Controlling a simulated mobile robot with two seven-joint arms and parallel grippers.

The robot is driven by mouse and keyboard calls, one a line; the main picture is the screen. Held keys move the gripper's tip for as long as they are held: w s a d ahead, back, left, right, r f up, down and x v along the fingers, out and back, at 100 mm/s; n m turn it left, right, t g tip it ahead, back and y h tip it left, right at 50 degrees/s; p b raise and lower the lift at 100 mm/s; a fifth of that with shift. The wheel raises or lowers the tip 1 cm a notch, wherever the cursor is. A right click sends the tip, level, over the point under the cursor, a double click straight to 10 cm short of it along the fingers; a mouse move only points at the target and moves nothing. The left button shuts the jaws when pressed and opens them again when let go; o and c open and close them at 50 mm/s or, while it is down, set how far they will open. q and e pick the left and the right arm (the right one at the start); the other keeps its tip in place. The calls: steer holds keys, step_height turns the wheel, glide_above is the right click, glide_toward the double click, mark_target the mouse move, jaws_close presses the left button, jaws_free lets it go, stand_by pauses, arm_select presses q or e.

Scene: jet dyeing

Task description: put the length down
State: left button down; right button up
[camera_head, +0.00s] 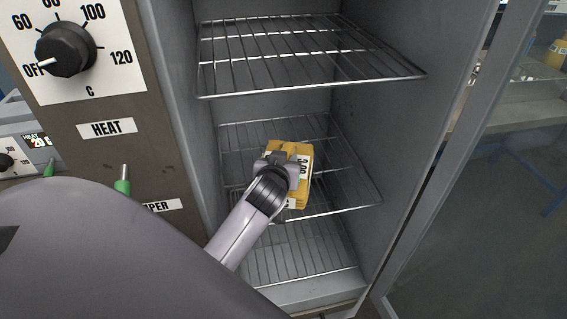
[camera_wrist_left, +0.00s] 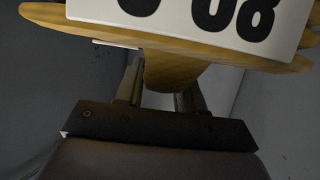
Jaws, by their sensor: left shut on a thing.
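The length is a folded yellow cloth bundle (camera_head: 303,150) with a white label, in the head view inside the cabinet at the middle wire shelf (camera_head: 345,185). My left gripper (camera_head: 284,163) is shut on it from the front. In the left wrist view the yellow bundle (camera_wrist_left: 175,70) fills the top, with its white label (camera_wrist_left: 215,18) showing part of large black characters. The left gripper (camera_wrist_left: 160,85) holds a fold of it between its fingers. I cannot tell whether the bundle touches the shelf. My right gripper is not in view.
An upper wire shelf (camera_head: 300,50) is empty above the bundle, and a lower rack (camera_head: 300,255) is empty below. The cabinet's left panel carries a heat dial (camera_head: 66,49) and a green-tipped lever (camera_head: 123,182). An open glass door (camera_head: 480,200) stands on the right.

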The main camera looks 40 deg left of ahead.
arm_select(q)
steer(key=shift+f, duration=0.15)
steer(key=c, duration=0.7)
jaws_free()
